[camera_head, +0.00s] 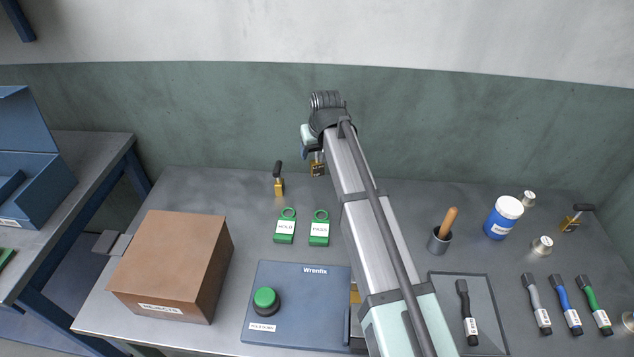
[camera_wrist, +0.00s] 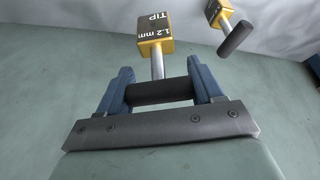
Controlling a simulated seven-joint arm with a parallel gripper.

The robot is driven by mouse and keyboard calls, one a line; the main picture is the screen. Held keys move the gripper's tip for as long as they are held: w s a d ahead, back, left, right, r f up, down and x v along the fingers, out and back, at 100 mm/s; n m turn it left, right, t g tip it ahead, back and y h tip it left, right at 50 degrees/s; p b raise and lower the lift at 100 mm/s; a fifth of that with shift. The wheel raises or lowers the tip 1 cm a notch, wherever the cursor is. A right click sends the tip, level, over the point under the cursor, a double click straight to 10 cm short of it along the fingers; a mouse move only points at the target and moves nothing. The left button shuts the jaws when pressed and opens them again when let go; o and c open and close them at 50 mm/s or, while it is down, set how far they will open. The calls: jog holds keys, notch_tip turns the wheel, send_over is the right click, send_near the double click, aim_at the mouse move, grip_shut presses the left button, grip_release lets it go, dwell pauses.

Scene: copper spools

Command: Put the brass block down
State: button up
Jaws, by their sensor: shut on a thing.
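My gripper (camera_wrist: 160,90) is shut on the black handle of a brass block (camera_wrist: 155,45). In the wrist view the handle lies across between the two blue fingers, and the block, lettered "1.2 mm TIP", is beyond them on a metal stem. In the head view my gripper is at the far end of the arm, its fingers mostly hidden, with the held brass block (camera_head: 318,169) below it near the bench's back edge. I cannot tell whether the block touches the bench.
A second brass block (camera_head: 279,188) with a black handle stands just left; a third (camera_head: 570,224) is far right. Two green tags (camera_head: 285,231) lie in front.

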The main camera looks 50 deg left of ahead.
aim_at(317, 172)
jog(key=shift+f, duration=4.4)
jog(key=shift+f, duration=0.15)
jog(key=o, duration=1.4)
jog(key=shift+o, duration=0.2)
jog(key=v, duration=1.2)
jog(key=shift+d, duration=0.1)
